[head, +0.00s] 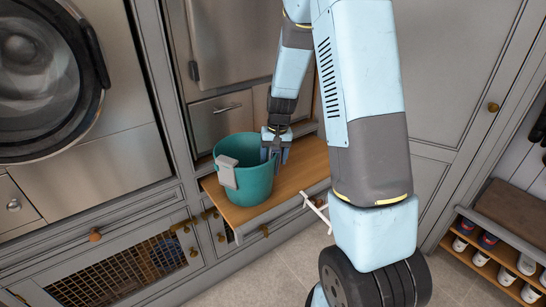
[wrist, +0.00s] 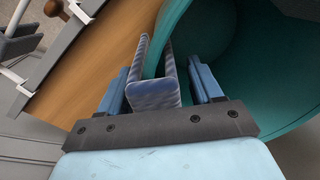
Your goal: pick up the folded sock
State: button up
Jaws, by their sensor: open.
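The folded sock (wrist: 153,95) is blue-grey and striped, folded over the rim of a teal bucket (head: 256,190), as the wrist view shows. My gripper (wrist: 160,72) is open, with one finger on each side of the sock. A gap shows between the sock and the right finger; the left finger is closer, and I cannot tell whether it touches. In the head view my gripper (head: 275,153) is at the right part of the bucket's rim and I cannot make out the sock there. The bucket also shows in the wrist view (wrist: 240,50).
A grey folded cloth-like piece (head: 226,172) hangs over the bucket's front-left rim. The bucket stands on a wooden bench top (head: 292,178), with free wood to its right. A white bar (head: 317,212) sticks out at the bench's front. A shoe rack (head: 490,250) stands at far right.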

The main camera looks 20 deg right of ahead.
jog(key=shift+c, duration=0.4)
jog(key=c, duration=1)
jog(key=shift+o, duration=0.2)
